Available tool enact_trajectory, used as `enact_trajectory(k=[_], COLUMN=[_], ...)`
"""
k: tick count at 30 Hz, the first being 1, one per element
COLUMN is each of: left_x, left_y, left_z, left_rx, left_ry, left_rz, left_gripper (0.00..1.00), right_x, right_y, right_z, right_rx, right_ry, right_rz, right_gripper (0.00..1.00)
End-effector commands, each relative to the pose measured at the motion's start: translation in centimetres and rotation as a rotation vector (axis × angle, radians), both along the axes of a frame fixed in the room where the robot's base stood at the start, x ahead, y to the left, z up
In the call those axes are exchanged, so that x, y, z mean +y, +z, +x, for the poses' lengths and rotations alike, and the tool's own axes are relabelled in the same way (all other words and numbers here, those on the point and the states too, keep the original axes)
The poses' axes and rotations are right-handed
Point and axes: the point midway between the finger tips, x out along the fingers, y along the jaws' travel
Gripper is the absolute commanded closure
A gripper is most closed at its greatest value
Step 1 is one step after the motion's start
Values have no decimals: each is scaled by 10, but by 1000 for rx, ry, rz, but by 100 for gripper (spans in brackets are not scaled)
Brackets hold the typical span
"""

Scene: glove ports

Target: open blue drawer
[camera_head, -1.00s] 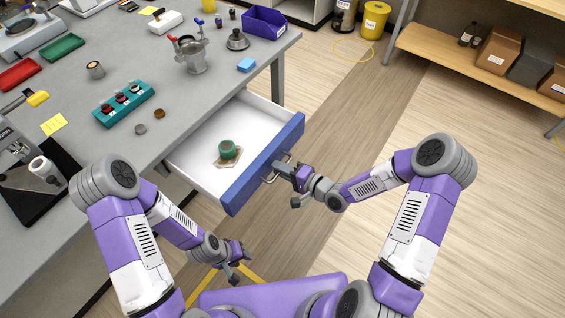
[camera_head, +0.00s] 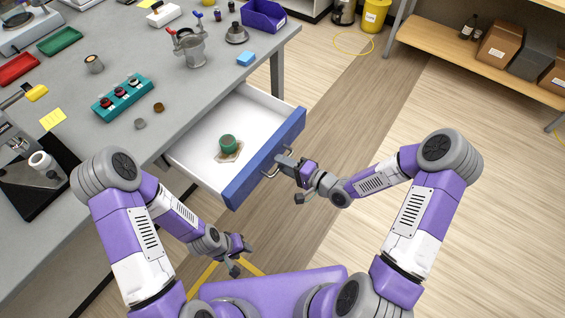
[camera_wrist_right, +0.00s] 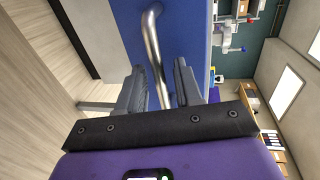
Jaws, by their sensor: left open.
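The blue drawer (camera_head: 245,180) has a blue front and white inside, and it stands well out from under the grey bench. A green cup (camera_head: 228,144) sits inside it on a tan patch. My right gripper (camera_head: 281,162) is at the metal handle (camera_head: 268,174) on the drawer front. In the right wrist view the handle (camera_wrist_right: 155,55) runs between the two fingers of this gripper (camera_wrist_right: 159,85); finger contact is hard to see, but handle and gripper move together. My left gripper (camera_head: 240,257) is open and empty, low and left of the drawer, apart from it.
A wooden shelf (camera_head: 440,45) with boxes stands at the upper right. The floor right of the drawer is clear.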

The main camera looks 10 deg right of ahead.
Motion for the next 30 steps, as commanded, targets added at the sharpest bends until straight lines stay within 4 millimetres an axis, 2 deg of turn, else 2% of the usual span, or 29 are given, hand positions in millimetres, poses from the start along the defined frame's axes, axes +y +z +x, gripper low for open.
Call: enact_trajectory(k=[6,12,30], left_x=[0,0,0], left_y=[10,15,15], left_z=[0,0,0], left_rx=[0,0,0], left_ry=[0,0,0], left_rz=[0,0,0], left_gripper=[57,57,57], right_x=[-29,-46,-49], right_y=[9,14,14], right_z=[-24,-40,-44], right_rx=[3,1,1], right_ry=[-6,-5,-2], right_rz=[0,-1,0], right_gripper=[65,65,65])
